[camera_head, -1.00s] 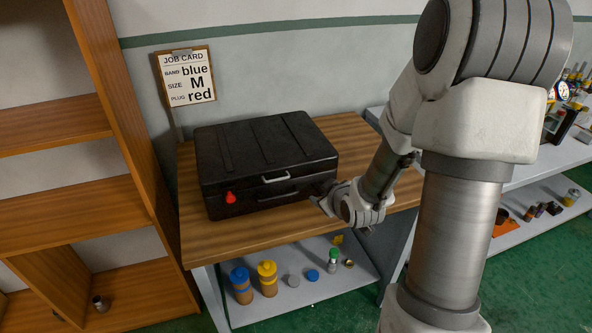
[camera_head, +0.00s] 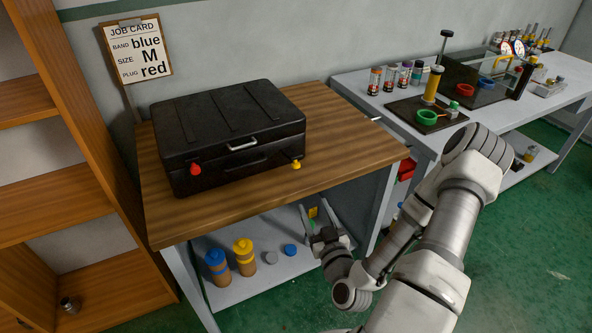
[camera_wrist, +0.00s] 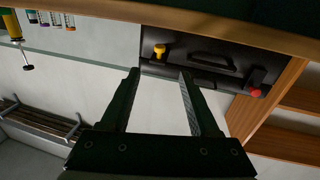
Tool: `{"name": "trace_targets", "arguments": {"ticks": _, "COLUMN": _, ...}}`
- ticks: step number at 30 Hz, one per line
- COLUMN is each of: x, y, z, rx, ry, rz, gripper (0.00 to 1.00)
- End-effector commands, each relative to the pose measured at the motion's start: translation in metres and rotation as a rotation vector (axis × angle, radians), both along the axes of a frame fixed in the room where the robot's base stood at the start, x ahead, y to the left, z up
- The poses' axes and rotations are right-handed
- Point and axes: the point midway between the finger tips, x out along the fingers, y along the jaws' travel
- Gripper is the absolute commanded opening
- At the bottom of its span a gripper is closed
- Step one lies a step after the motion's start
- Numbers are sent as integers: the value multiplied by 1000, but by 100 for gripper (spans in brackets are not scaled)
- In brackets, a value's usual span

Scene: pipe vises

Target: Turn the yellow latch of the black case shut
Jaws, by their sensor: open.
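The black case (camera_head: 228,130) lies with its lid down on the wooden table. Its yellow latch (camera_head: 296,164) is at the right of its front face and also shows in the wrist view (camera_wrist: 160,49). The red latch (camera_head: 196,169) is at the left of the same face. My gripper (camera_head: 314,204) is open and empty, below the table's front edge and apart from the yellow latch. In the wrist view, where the case appears upside down, the latch shows beyond and between the open fingers (camera_wrist: 160,74). Whether the latch is fully turned is too small to tell.
The wooden table's front edge (camera_head: 290,193) lies between my gripper and the case. A lower shelf (camera_head: 250,296) holds blue and yellow capped bottles and small caps. A job card (camera_head: 137,50) stands behind. A white bench (camera_head: 400,118) with tools is at the right.

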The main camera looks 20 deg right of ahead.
Motion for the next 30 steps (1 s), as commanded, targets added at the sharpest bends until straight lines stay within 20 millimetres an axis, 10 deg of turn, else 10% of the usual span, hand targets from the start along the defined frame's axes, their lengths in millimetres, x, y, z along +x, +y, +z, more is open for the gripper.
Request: {"name": "trace_targets", "arguments": {"ticks": 30, "x": 81, "y": -14, "z": -5, "rx": -6, "ry": -3, "rz": -1, "gripper": 62}}
